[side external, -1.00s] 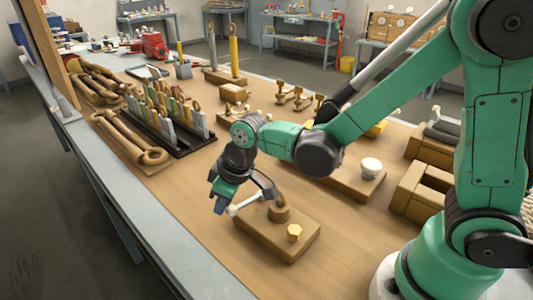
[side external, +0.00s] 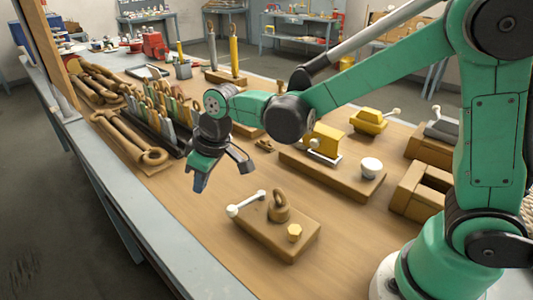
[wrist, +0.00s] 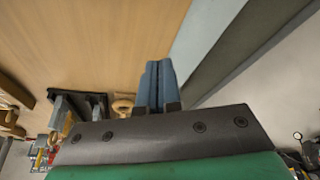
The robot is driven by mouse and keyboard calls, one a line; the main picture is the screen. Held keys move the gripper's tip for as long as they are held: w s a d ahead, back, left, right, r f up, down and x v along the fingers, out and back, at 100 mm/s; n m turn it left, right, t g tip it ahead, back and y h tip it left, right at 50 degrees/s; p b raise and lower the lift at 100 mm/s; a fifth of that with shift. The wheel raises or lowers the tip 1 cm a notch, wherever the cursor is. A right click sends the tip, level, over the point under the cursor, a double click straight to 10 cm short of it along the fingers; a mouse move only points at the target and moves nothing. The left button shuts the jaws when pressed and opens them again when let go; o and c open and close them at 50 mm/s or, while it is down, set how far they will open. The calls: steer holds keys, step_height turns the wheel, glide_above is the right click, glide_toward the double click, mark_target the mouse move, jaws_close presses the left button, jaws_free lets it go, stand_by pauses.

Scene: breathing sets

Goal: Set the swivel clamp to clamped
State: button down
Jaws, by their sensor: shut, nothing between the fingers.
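A brown wooden block (side external: 262,230) lies on the bench in the side view, below my gripper. On it are a white bar with rounded ends (side external: 246,203) along the left edge, a brown post with a ring (side external: 279,210), and a yellow hexagonal piece (side external: 294,232). This looks like the swivel clamp; I cannot tell its setting for certain. My gripper (side external: 198,186) hangs up and left of the block, apart from it. In the wrist view its blue fingers (wrist: 158,72) are pressed together, empty. The block does not show there.
A black rack of upright coloured pieces (side external: 165,120) stands behind left of my gripper. A second wooden block (side external: 335,178) with a yellow body and white knob lies to the right. Brown rings and rods (side external: 130,138) lie at the left edge. Bench in front is clear.

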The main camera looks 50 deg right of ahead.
mark_target(227, 209)
steer(key=v, duration=0.7)
steer(key=shift+n+g, duration=0.3)
steer(key=shift+n, duration=0.3)
steer(key=x, duration=1.2)
steer(key=shift+s, duration=0.35)
steer(key=shift+s+d+f, duration=0.15)
steer(key=shift+s+f, duration=0.05)
steer(key=shift+s, duration=0.05)
steer(key=shift+s+d+r, duration=0.15)
steer(key=shift+s+d, duration=0.25)
steer(key=shift+s, duration=0.3)
steer(key=shift+s+d+r, duration=0.2)
steer(key=shift+s+d, duration=0.25)
steer(key=shift+s, duration=0.25)
steer(key=shift+s+d+r, duration=0.1)
steer(key=shift+s+d, duration=0.1)
steer(key=shift+s, duration=0.5)
